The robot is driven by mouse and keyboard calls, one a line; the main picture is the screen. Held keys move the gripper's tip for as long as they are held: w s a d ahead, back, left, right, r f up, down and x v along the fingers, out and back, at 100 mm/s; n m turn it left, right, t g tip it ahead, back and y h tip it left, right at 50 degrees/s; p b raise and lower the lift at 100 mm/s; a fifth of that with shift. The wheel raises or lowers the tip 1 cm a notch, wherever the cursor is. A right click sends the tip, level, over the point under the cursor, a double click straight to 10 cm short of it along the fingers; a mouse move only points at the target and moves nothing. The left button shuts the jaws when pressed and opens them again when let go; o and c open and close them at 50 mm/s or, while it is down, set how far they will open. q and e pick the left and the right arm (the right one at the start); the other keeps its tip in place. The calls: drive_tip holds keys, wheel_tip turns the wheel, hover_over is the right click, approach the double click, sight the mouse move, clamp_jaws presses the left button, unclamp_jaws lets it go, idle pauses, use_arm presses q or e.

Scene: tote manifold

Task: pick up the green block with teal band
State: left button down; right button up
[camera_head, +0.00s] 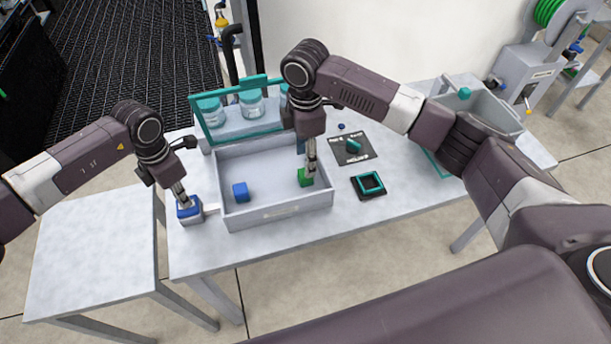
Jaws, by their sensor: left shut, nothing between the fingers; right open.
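A green block (306,180) sits in the right part of the grey tote (280,217). A teal band on it cannot be made out at this size. My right gripper (311,173) is open and points down into the tote, right at the green block. Its fingers cover part of the block, and I cannot tell whether they straddle it or touch it. My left gripper (182,201) is shut and empty, pointing down at a small grey box with a blue top (189,212) left of the tote.
A blue block (240,192) lies in the tote's left part. Glass jars (252,104) stand behind it with a teal frame (199,118). To the right are a teal piece (354,146) on a black mat and a teal square ring (370,183). A grey bin (490,112) stands far right.

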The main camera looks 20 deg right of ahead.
wheel_tip(320, 180, down, 6)
drive_tip(key=shift+s+f, duration=0.1)
drive_tip(key=shift+f, duration=0.15)
drive_tip(key=shift+c, duration=0.2)
drive_tip(key=c, duration=1.2)
drive_tip(key=shift+o, duration=0.2)
wheel_tip(320, 180, up, 13)
drive_tip(key=s, duration=0.9)
